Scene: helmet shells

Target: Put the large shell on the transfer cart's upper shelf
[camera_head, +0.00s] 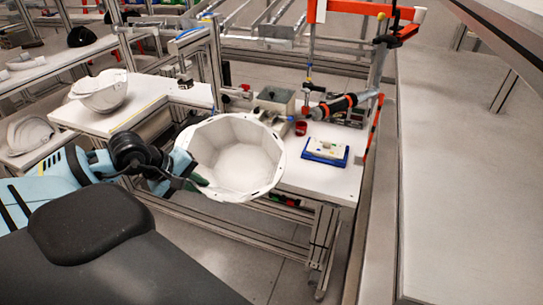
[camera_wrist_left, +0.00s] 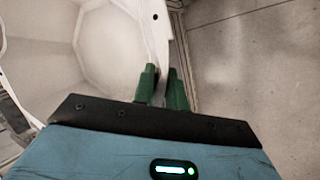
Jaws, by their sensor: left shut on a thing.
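My left gripper (camera_head: 192,183) is shut on the rim of a large white faceted shell (camera_head: 237,155), which it holds open side up. In the left wrist view, the green fingers (camera_wrist_left: 162,88) pinch the rim of the shell (camera_wrist_left: 108,42) from both sides. In the head view the shell covers the front left part of a white-topped workbench (camera_head: 325,187); I cannot tell whether it touches the bench. I cannot tell for sure which of the structures is the transfer cart. My right gripper is not in view.
On the bench are a blue-framed tray (camera_head: 325,151), a red cup (camera_head: 301,128), a grey box (camera_head: 273,101) and an orange and black tool (camera_head: 345,104). Other white shells (camera_head: 99,92) lie on a table at the left. A long grey surface (camera_head: 465,180) runs along the right.

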